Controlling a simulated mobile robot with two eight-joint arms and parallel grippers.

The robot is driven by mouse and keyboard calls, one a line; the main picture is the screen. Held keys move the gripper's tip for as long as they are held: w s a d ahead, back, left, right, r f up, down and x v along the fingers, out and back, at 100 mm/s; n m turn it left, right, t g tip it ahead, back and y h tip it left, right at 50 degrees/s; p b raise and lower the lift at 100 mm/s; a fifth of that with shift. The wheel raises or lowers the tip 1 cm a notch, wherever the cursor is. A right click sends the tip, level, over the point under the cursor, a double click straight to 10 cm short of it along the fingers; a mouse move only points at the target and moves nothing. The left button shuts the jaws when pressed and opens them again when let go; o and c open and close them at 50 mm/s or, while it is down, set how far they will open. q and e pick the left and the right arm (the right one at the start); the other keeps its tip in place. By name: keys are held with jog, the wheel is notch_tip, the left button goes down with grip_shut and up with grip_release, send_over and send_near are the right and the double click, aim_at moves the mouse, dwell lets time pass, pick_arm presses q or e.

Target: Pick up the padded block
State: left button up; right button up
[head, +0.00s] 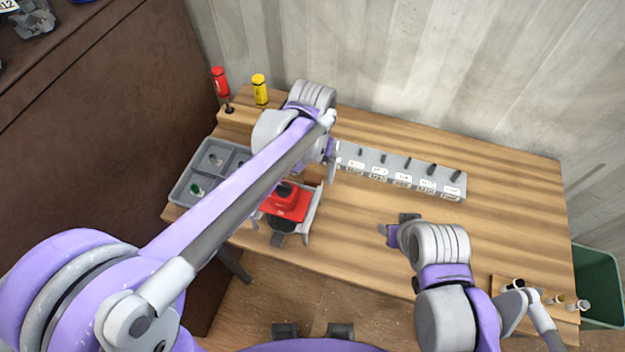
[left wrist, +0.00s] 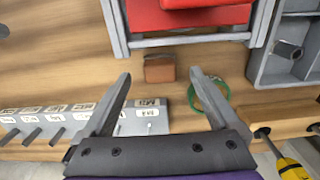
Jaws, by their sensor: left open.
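A small block with a reddish-brown face and a darker top, which looks like the padded block (left wrist: 160,70), lies on the wooden table in the left wrist view. My left gripper (left wrist: 160,76) is open, with the block in line with the gap between its fingertips and not gripped. In the head view my left gripper (head: 331,158) is over the table by the label rack, largely hidden by its own arm; the block cannot be made out clearly there. My right gripper (head: 396,226) is over the table's right half, apart from the block; its jaws are unclear.
A red object in a grey frame (head: 312,222) stands close to the block. A grey compartment tray (head: 178,192) is left, a labelled peg rack (head: 447,184) behind. A green bin (head: 597,285) stands right.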

aim_at(313, 177)
pick_arm(q)
notch_tip(313, 177, down, 4)
jog(key=shift+w+r, duration=0.15)
jog(key=shift+r, duration=0.05)
jog(key=c, duration=1.5)
